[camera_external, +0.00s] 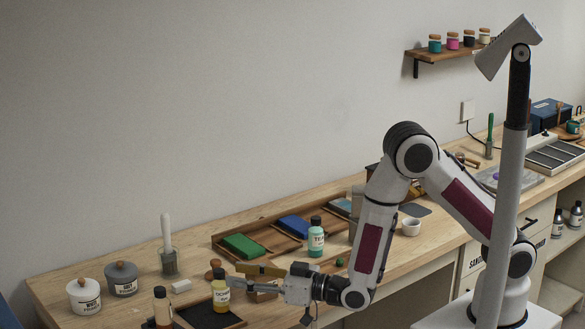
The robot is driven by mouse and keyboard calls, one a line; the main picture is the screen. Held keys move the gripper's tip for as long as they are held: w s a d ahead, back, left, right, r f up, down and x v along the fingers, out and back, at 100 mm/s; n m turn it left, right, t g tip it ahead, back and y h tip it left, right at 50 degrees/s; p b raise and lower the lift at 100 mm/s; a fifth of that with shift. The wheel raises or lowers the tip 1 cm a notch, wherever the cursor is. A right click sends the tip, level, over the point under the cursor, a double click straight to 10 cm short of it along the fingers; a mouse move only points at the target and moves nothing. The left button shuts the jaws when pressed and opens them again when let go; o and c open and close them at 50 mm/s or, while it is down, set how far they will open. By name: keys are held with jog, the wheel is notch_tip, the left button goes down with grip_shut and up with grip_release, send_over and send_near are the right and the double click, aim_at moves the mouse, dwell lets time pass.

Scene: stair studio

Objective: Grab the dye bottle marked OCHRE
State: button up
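The dye bottle (221,294) holds yellow liquid, has a dark cap and stands upright near the front of the bench. Its label appears to read OCHRE, though it is small. My gripper (236,275) reaches in from the right, roughly level with the bottle's upper part. Its two fingers look spread, one behind the other, with the tips at the bottle's right side.
An amber bottle (162,307) stands to the left, with a dark tray (208,316) beside it. A teal bottle (316,238) stands behind my gripper, near a wooden tray (273,245) with green and blue blocks. Two lidded jars (84,297) (121,280) stand at the far left.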

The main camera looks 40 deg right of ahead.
aim_at(219, 270)
jog(key=shift+w+a, duration=0.2)
jog(key=shift+w, duration=0.05)
jog(key=shift+x, duration=2.6)
jog(key=shift+s+a+f, duration=0.1)
grip_shut()
